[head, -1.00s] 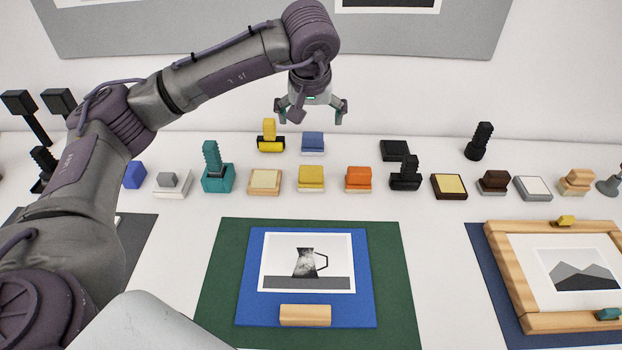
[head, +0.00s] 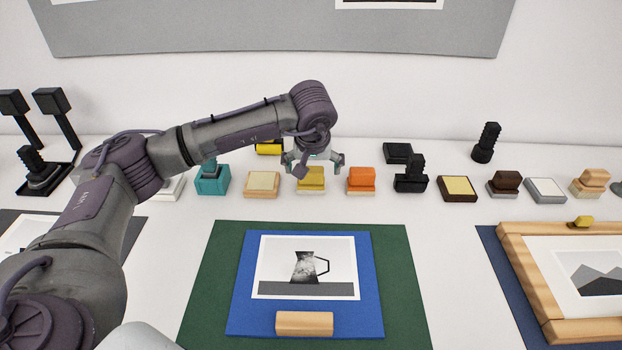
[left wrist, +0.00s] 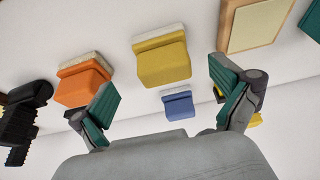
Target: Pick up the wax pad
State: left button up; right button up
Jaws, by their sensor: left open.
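No label marks which thing is the wax pad. A yellow block on a pale base (head: 311,184) stands in the row on the table; it also shows in the left wrist view (left wrist: 163,60), between and beyond my fingers. My left gripper (head: 314,166) is open and empty, just above and behind the yellow block in the head view; its two teal-padded fingers (left wrist: 165,92) are spread apart. A cream pad in a wooden frame (head: 262,184) lies left of the block, and a similar pad in a dark frame (head: 457,188) lies farther right. My right gripper is not in view.
An orange block (head: 360,178) stands close right of the yellow one. A blue block (left wrist: 178,104) shows in the left wrist view. A teal handled tool (head: 212,180) and a black one (head: 411,178) stand nearby. A green mat (head: 205,290) lies in front.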

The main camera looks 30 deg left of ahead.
aim_at(311, 168)
pick_arm(q)
jog(key=shift+w+a+f, duration=0.2)
jog(key=shift+w+f, duration=0.05)
jog(key=shift+f, duration=0.25)
jog(key=p+x, duration=0.1)
jog(key=x, duration=0.3)
jog(key=shift+w+a+f, duration=0.15)
jog(key=shift+a, duration=0.05)
jog(key=shift+c, duration=0.3)
jog(key=c, duration=1.2)
jog(key=shift+r, duration=0.7)
notch_tip(311, 168, up, 3)
jog(key=shift+f+b, duration=0.1)
jog(key=shift+b, duration=0.35)
jog(key=w+d+r, duration=0.2)
jog(key=d, duration=0.1)
jog(key=w+d+r+b, duration=0.1)
jog(key=w+d+r, duration=0.1)
jog(key=d, duration=0.1)
jog(key=w+d+r+b, duration=0.1)
jog(key=w+d+r, duration=0.1)
jog(key=d+r, duration=0.1)
jog(key=shift+w+d, duration=0.25)
jog(key=shift+d, duration=0.15)
